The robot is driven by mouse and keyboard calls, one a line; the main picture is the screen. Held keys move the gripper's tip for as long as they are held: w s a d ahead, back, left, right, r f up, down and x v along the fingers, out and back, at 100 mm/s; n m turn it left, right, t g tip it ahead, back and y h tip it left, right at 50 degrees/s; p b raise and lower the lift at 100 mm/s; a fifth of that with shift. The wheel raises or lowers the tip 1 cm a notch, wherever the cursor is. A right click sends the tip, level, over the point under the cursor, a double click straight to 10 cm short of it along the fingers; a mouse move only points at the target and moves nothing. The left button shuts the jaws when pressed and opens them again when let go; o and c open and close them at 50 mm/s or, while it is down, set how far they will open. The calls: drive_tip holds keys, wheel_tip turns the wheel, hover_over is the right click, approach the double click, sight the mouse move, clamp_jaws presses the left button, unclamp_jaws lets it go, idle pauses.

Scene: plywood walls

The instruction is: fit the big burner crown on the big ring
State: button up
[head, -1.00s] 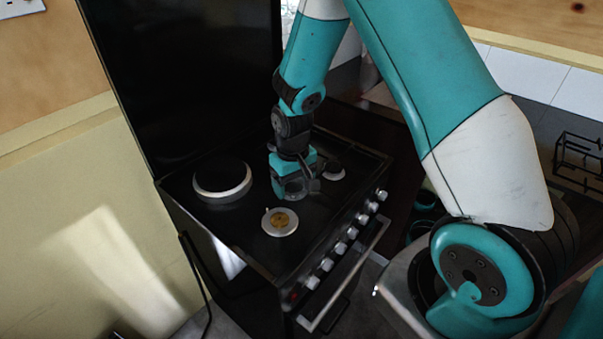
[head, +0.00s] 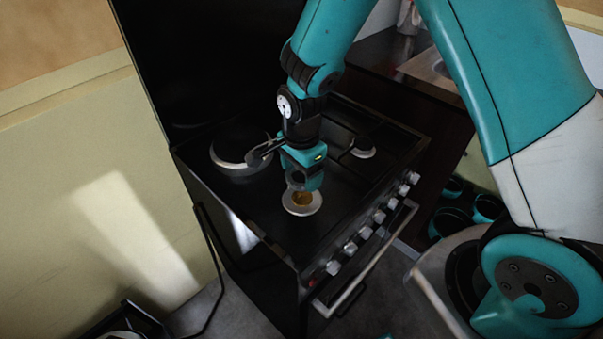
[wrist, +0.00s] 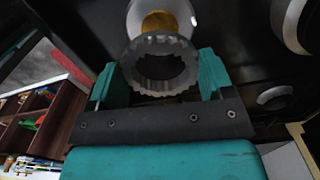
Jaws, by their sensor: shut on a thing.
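The big burner crown (wrist: 134,68) is a dark grey toothed ring with an open middle. My gripper (wrist: 160,82) is shut on it, with a teal finger on each side. The pale ring with a brass centre (wrist: 190,22), which I take as the big ring, lies just beyond the crown in the wrist view, and the crown partly hides it. In the head view my gripper (head: 306,182) points down close above this ring (head: 302,211) on the black hob, slightly toward its back. The crown appears tilted in the wrist view, and I cannot tell whether it touches the ring.
A smaller burner (head: 363,148) stands behind and right. Knobs (head: 379,215) and an oven handle (head: 365,262) line the hob's front. A plywood wall (head: 105,190) is at the left.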

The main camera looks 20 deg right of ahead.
sight(301, 197)
drive_tip(key=shift+a+r, duration=0.1)
idle(0.3)
drive_tip(key=shift+f+b, duration=1.25)
drive_tip(key=shift+f, duration=0.85)
drive_tip(key=shift+f+b, duration=0.85)
drive_tip(key=shift+f, duration=0.6)
drive_tip(key=o, duration=0.9)
drive_tip(key=shift+o, duration=0.2)
